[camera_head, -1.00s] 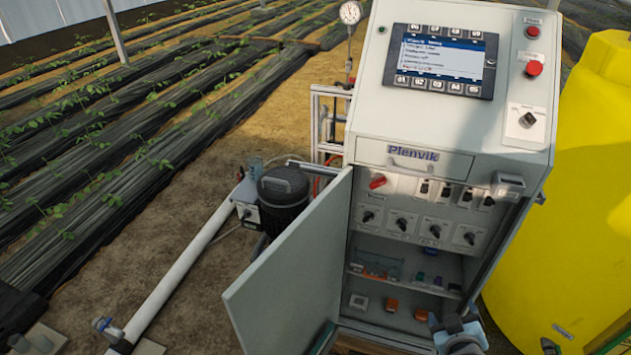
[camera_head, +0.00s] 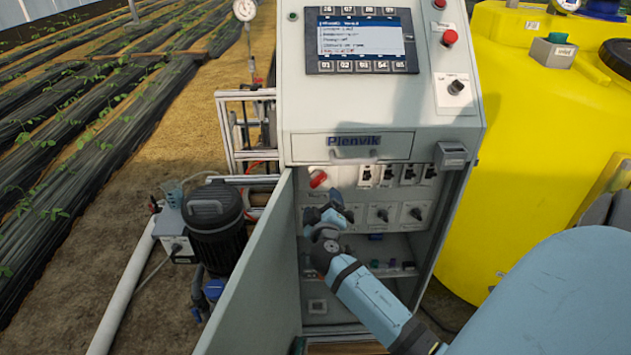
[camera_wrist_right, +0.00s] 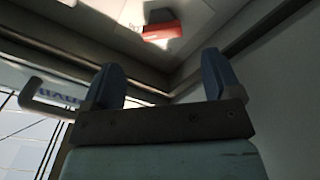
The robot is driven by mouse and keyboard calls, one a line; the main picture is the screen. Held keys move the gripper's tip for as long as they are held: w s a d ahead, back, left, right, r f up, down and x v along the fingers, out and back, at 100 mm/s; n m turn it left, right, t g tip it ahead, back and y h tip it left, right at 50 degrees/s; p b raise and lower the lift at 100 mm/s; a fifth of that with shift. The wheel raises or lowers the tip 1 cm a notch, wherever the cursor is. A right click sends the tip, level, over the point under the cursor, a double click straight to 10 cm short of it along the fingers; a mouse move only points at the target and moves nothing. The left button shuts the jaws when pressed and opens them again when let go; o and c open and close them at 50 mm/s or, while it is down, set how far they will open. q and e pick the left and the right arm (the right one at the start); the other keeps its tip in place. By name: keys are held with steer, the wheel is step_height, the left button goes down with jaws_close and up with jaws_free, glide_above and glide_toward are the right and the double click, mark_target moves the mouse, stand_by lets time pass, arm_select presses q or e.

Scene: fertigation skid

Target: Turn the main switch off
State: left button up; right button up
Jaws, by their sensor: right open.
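The main switch appears to be the red handle (camera_head: 318,179) at the upper left of the panel inside the open cabinet (camera_head: 385,105). In the right wrist view a red handle (camera_wrist_right: 163,30) shows ahead of the fingers, at the top, with a gap between. My right gripper (camera_head: 325,205) is inside the cabinet opening, just below the red handle and in front of the row of rotary knobs, covering part of the leftmost one. In the right wrist view its two fingers (camera_wrist_right: 165,80) are apart with nothing between them. My left gripper is not in view.
The open cabinet door (camera_head: 255,285) stands close on the left of my right arm. Breakers (camera_head: 388,174) and rotary knobs (camera_head: 383,215) line the panel. A drawer with a handle (camera_head: 352,148) is above. A yellow tank (camera_head: 530,130) stands at the right, a black pump (camera_head: 215,225) at the left.

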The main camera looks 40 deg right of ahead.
mark_target(320, 183)
steer(key=p+x, duration=0.1)
steer(key=x, duration=0.8)
steer(key=shift+w+d, duration=0.15)
steer(key=shift+w, duration=0.15)
steer(key=shift+c, duration=0.5)
steer(key=c, duration=0.8)
steer(key=shift+c, duration=0.2)
